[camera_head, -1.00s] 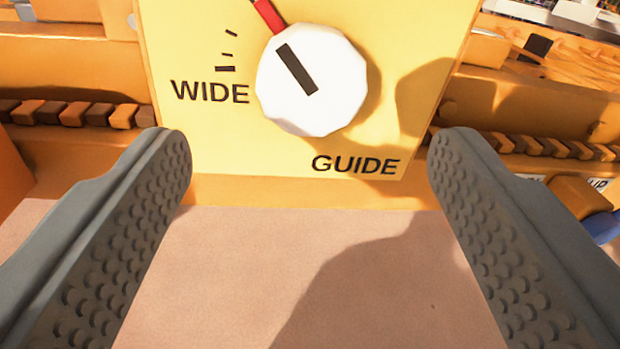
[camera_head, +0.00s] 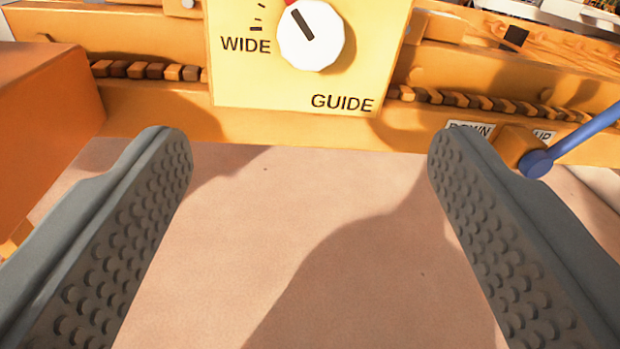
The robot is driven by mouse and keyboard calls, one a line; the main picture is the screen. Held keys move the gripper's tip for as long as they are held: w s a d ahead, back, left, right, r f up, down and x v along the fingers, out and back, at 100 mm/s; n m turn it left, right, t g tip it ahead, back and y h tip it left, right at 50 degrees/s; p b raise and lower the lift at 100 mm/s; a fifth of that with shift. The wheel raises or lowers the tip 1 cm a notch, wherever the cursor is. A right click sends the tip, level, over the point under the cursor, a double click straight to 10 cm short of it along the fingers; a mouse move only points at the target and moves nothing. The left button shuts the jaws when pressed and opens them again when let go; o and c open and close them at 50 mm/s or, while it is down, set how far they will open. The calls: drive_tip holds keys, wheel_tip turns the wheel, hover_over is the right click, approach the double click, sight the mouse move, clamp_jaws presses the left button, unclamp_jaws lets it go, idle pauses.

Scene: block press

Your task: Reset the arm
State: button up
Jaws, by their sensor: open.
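My gripper (camera_head: 310,160) is open and empty, its two grey dimpled fingers wide apart over the tan surface. Beyond the fingertips stands a yellow panel (camera_head: 240,85) marked WIDE and GUIDE. It carries a white knob (camera_head: 325,45) with a dark line that points up and left, close to a red mark (camera_head: 290,2). The fingers are apart from the knob and the panel. The upper edge of the panel is cut off by the picture.
A blue lever (camera_head: 585,133) on an orange block, by a label reading DOWN and UP, is at the right. A large orange block (camera_head: 45,120) stands at the left. An orange frame (camera_head: 150,112) with rows of small brown and orange pieces runs across the back. The tan surface (camera_head: 300,240) is clear.

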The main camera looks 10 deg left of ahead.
drive_tip(key=s+a+r+m+h, duration=0.15)
drive_tip(key=s+r, duration=0.35)
drive_tip(key=r, duration=0.8)
drive_tip(key=s+r+m+h, duration=0.15)
drive_tip(key=s+r, duration=0.25)
drive_tip(key=r, duration=1)
drive_tip(key=s+a+r, duration=0.1)
drive_tip(key=s+r, duration=0.4)
drive_tip(key=s, duration=0.3)
drive_tip(key=s+r+m, duration=0.1)
drive_tip(key=s+r, duration=0.4)
drive_tip(key=s, duration=0.3)
drive_tip(key=s+a+r+h, duration=0.1)
drive_tip(key=s+r, duration=0.4)
drive_tip(key=s, duration=0.3)
drive_tip(key=shift+a, duration=0.3)
drive_tip(key=shift+w+r, duration=0.1)
drive_tip(key=shift+w, duration=0.05)
